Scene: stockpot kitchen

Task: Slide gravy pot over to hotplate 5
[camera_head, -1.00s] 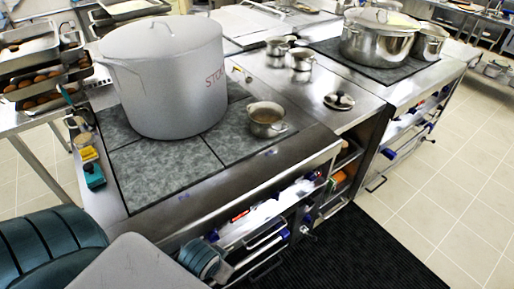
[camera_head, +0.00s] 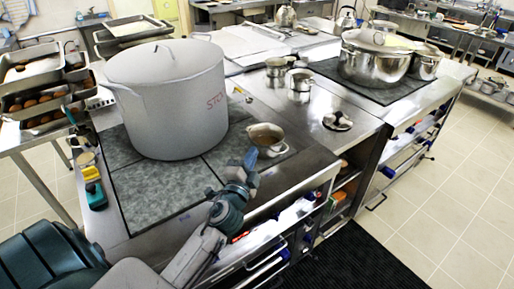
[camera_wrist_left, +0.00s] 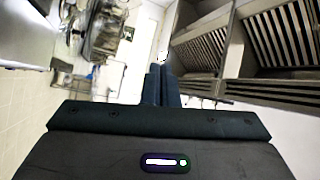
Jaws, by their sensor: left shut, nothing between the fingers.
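The gravy pot (camera_head: 266,138) is a small steel pan with brown contents, at the right of the grey hotplates (camera_head: 165,190). No hotplate number is readable, so I cannot tell which is hotplate 5. My left gripper (camera_head: 250,157) is shut and empty, just in front of the gravy pot and slightly left of it. I cannot tell whether it touches the pot. In the left wrist view the shut fingers (camera_wrist_left: 160,85) show, but no pot is visible there. My right gripper is not in view.
A large stockpot (camera_head: 167,105) covers much of the hotplates behind and left of the gravy pot. Small pans (camera_head: 300,86) and a lid (camera_head: 338,121) stand on the steel counter to the right. The front left hotplate area is clear.

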